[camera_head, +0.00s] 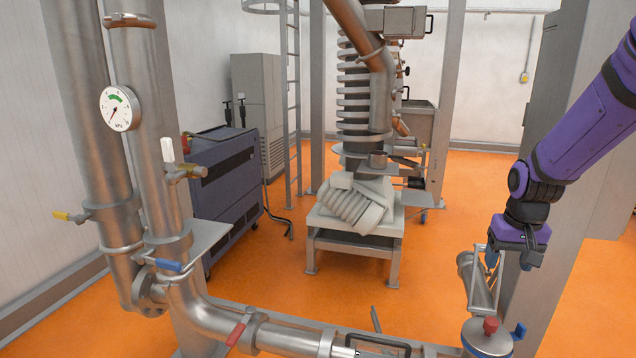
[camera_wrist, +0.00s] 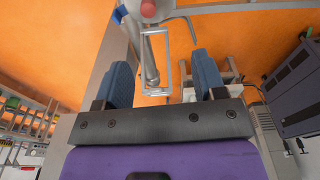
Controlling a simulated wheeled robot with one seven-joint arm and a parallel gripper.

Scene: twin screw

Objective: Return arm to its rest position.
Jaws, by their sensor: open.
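My purple arm comes in from the right in the head view, and my gripper (camera_head: 510,258) hangs at its end above the orange floor, near the vertical post on the right. In the wrist view my gripper (camera_wrist: 166,82) shows two blue fingers spread wide apart with nothing between them. Beyond the fingers is a metal loop handle (camera_wrist: 153,62), which also shows just left of the gripper in the head view (camera_head: 472,290). I cannot tell whether the gripper touches it.
Below the gripper is a steel fitting with a red knob (camera_head: 490,326) and a blue lever (camera_head: 519,331). Steel pipes with a gauge (camera_head: 119,109) stand at left. A dark blue cabinet (camera_head: 226,178) and a coil machine (camera_head: 358,105) stand further back. Orange floor (camera_head: 445,225) lies open between.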

